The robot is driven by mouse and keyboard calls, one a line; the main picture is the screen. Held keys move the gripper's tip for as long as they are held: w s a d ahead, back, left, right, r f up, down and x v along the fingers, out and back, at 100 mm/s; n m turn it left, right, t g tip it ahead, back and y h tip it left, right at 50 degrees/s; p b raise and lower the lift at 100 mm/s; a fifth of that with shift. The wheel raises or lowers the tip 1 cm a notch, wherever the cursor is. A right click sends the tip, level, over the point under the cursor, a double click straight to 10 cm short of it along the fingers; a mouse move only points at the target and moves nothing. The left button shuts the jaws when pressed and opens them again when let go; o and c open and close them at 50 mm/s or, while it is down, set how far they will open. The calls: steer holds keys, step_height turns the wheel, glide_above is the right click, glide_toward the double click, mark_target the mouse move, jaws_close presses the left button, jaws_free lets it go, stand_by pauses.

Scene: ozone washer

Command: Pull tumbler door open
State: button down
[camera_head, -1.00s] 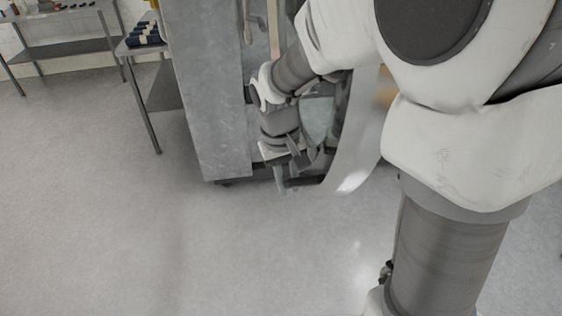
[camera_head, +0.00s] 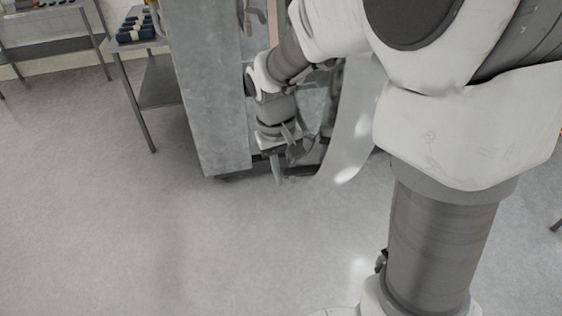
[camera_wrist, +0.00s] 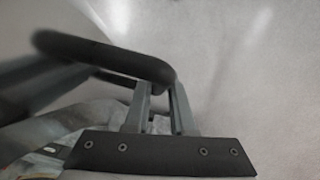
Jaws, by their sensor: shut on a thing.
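The tumbler door (camera_head: 350,125) shows in the head view as a pale curved panel, standing out from the grey metal machine (camera_head: 210,90). My gripper (camera_head: 283,165) is low in front of the machine, between its cabinet side and the door panel. In the wrist view a dark rounded bar, the door handle (camera_wrist: 110,58), runs in from the left and ends at my fingers. My gripper (camera_wrist: 163,95) is shut on it near its curved right end. My arm hides much of the machine's front and part of the door.
A metal table (camera_head: 140,42) with dark rolled items stands left of the machine, with another shelf table (camera_head: 50,47) behind it. The grey floor (camera_head: 150,240) in front and to the left is clear.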

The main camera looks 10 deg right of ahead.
steer(key=shift+w+a+r, duration=0.15)
steer(key=shift+a, duration=0.05)
stand_by(0.4)
steer(key=c, duration=0.8)
jaws_free()
steer(key=shift+o, duration=0.2)
step_height(320, 180, up, 17)
steer(key=a+p, duration=0.1)
steer(key=a, duration=0.1)
steer(key=shift+s, duration=0.2)
steer(key=shift+s, duration=0.1)
